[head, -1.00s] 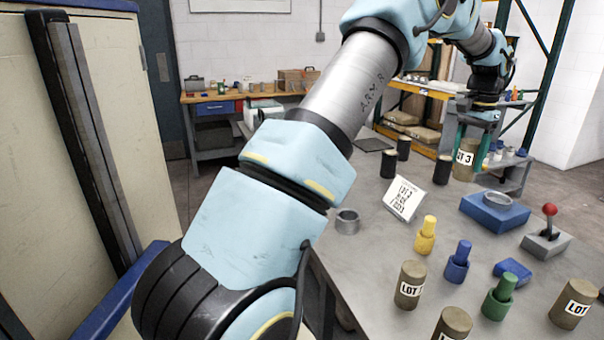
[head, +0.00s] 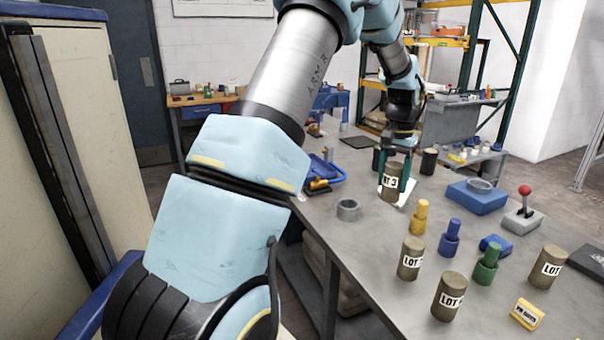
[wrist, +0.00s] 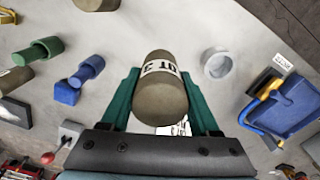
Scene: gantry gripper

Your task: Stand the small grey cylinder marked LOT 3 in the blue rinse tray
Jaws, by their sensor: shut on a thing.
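My gripper (head: 391,185) is shut on a grey-brown cylinder (head: 391,188) whose label reads LOT 3. The cylinder looks upright and held above the table, in front of a white card. In the wrist view the cylinder (wrist: 160,100) sits between the green fingers, its label partly turned away. The blue tray (head: 333,172) lies at the table's far left edge, partly behind my arm, to the left of the gripper. In the wrist view the tray (wrist: 292,112) is at the right, with a yellow and dark object over its edge.
Other LOT cylinders (head: 411,258), yellow (head: 421,216), blue (head: 450,238) and green (head: 486,264) pegs stand nearer and right. A blue block (head: 476,197) and red-knobbed lever (head: 524,200) are at the right.

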